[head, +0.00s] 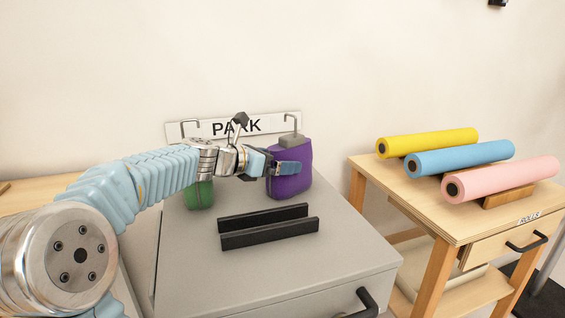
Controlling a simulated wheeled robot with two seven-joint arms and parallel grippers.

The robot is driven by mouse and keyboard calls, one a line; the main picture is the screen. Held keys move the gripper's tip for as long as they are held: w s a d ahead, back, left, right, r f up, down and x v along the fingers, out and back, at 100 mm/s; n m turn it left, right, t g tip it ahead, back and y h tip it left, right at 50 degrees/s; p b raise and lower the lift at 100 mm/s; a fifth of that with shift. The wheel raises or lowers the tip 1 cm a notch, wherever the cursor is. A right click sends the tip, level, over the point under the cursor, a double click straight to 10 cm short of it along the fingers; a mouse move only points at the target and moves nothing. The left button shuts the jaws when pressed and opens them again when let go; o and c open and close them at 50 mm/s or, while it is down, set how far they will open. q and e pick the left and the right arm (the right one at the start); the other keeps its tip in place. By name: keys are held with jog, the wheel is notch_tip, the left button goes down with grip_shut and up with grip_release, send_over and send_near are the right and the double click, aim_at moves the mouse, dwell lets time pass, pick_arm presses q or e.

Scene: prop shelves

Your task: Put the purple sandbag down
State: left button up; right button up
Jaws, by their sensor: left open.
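The purple sandbag (296,184) is upright at the back right of the grey cabinet top (300,255), below the right end of the PARK sign. It appears to rest on the top, with a grey hook-shaped piece at its upper end. My left gripper (284,169) is open at the sandbag's left and front side, with a finger across its face. The far finger is hidden, so I cannot tell whether it touches the bag. My right gripper is out of view.
A green sandbag (199,196) stands at the left, partly hidden by my left arm. Two black rails (268,230) lie in front of the purple sandbag. The PARK sign (215,127) is behind. A wooden table (410,184) with yellow, blue and pink rolls stands at the right.

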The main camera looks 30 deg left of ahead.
pick_arm(q)
jog(key=shift+v, duration=2.75)
jog(key=shift+d, duration=0.1)
